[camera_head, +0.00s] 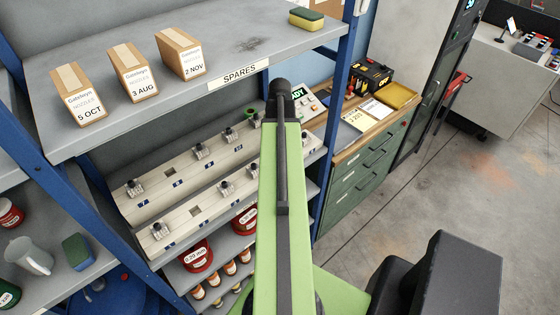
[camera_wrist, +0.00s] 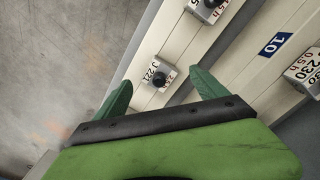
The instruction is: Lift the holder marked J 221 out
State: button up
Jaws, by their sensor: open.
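In the wrist view a small grey-white holder marked J 221 (camera_wrist: 159,77) with a black knob on top stands in a pale rail. It also has red lettering on another face. My gripper (camera_wrist: 160,80) is open, with one green finger to the left of the holder and one to the right. The holder shows between the fingertips, apart from both as far as the picture shows. In the head view my own arm covers the gripper, and I cannot pick out J 221 among the holders there.
Another knobbed holder (camera_wrist: 207,8) sits above J 221, and a holder marked 230 (camera_wrist: 304,73) is at the right. The SPARES shelf (camera_head: 215,68) overhangs the pale holder racks (camera_head: 150,199). Open floor (camera_head: 440,190) lies right.

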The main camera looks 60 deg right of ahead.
notch_tip(320, 180, down, 2)
jog(key=shift+f+b, duration=0.15)
jog(key=shift+b, duration=0.3)
grip_shut()
